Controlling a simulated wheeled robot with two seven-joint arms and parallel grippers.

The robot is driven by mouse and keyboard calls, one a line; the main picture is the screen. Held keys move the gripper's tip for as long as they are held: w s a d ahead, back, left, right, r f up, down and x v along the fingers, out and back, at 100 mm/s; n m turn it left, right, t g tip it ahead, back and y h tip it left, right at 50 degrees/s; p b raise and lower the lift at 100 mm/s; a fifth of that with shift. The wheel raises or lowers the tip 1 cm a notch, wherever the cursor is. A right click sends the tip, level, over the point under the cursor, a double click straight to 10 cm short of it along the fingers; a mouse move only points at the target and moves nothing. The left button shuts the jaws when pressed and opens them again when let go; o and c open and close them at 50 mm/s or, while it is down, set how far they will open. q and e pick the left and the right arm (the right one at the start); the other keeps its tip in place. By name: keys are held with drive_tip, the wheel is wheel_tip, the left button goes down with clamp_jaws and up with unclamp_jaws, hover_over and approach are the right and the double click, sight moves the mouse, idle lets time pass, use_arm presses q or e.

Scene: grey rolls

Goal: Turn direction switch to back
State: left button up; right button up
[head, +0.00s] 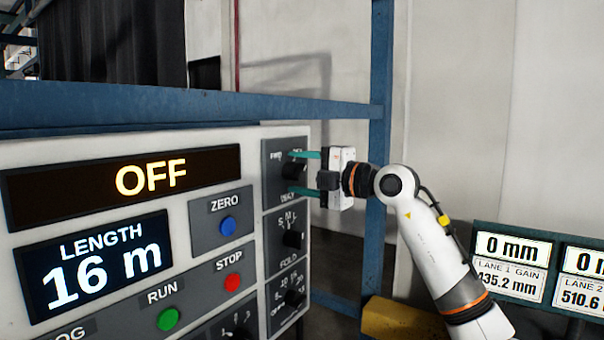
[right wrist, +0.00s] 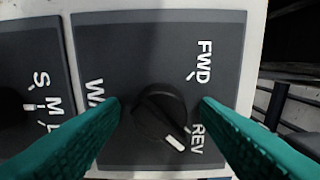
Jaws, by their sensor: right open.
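The direction switch is a black rotary knob (head: 293,168) on the top right plate of the control panel. In the right wrist view the knob (right wrist: 158,108) has a white pointer mark at its lower right, close to the REV label (right wrist: 197,138). The FWD label (right wrist: 204,61) is at upper right, and a partly covered label starting "WA" is at left. My right gripper (head: 294,173) is open, with its teal fingers reaching toward the plate above and below the knob. In the wrist view the fingertips (right wrist: 159,105) are on either side of it, with visible gaps. My left gripper is out of view.
Below are the FOLD knob (head: 293,239) and another knob (head: 294,298). The green RUN (head: 168,319), red STOP (head: 232,283) and blue ZERO (head: 228,225) buttons are left of them. A blue frame post (head: 380,80) stands behind my right arm. Lane displays (head: 513,266) are at lower right.

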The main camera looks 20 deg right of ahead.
drive_tip(key=shift+s, duration=0.1)
drive_tip(key=shift+s+d+f, duration=0.1)
drive_tip(key=shift+s+d, duration=0.05)
drive_tip(key=shift+s, duration=0.05)
drive_tip(key=b+v, duration=0.5)
drive_tip(key=v, duration=0.6)
drive_tip(key=shift+d, duration=0.2)
drive_tip(key=shift+s+a, duration=0.1)
